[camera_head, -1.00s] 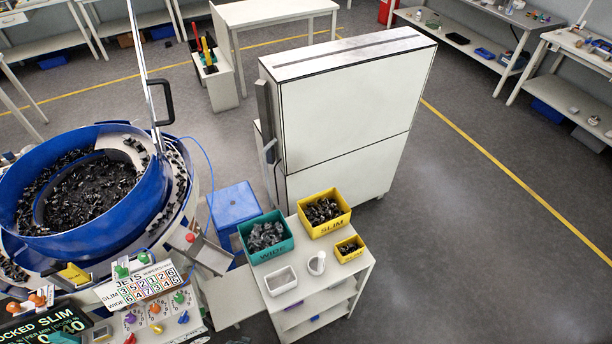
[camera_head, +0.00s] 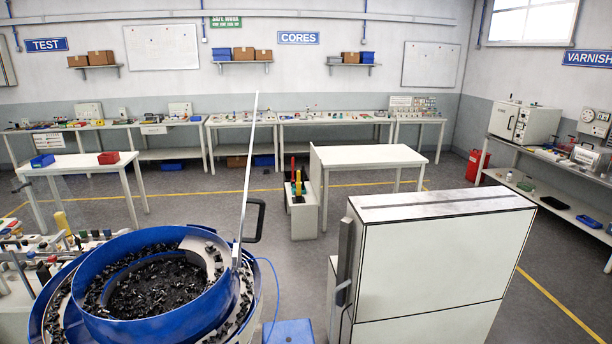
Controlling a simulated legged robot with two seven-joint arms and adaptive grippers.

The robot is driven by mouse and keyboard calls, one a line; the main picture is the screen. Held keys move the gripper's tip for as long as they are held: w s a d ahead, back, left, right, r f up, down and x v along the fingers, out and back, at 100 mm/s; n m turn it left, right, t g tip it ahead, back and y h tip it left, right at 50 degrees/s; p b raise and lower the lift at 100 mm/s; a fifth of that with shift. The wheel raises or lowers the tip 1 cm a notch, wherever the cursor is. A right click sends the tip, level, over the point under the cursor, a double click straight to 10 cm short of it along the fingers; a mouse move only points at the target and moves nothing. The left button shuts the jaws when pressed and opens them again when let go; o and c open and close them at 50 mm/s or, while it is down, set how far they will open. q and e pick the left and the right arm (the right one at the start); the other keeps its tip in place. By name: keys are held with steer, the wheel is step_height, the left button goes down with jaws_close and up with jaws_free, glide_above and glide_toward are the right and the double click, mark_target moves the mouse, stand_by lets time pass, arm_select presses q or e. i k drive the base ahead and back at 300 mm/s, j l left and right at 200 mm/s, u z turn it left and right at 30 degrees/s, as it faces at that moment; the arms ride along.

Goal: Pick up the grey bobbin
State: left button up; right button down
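I cannot make out a grey bobbin in this view. Small parts lie on the far benches under the CORES sign (camera_head: 298,38), but they are too small to tell apart. The blue bowl feeder (camera_head: 150,325) at the lower left holds many dark small parts (camera_head: 155,287). Neither of my grippers shows.
A white cabinet (camera_head: 430,265) stands at the right front. A bare white table (camera_head: 368,155) and a small cart with coloured handles (camera_head: 303,215) stand behind it. A table at left carries a blue bin (camera_head: 42,160) and a red bin (camera_head: 108,157). Grey floor lies open between.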

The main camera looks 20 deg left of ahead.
mark_target(218, 266)
steer(key=l+u, duration=0.3)
steer(key=u, duration=0.15)
steer(key=l+u, duration=0.7)
steer(key=u, duration=0.25)
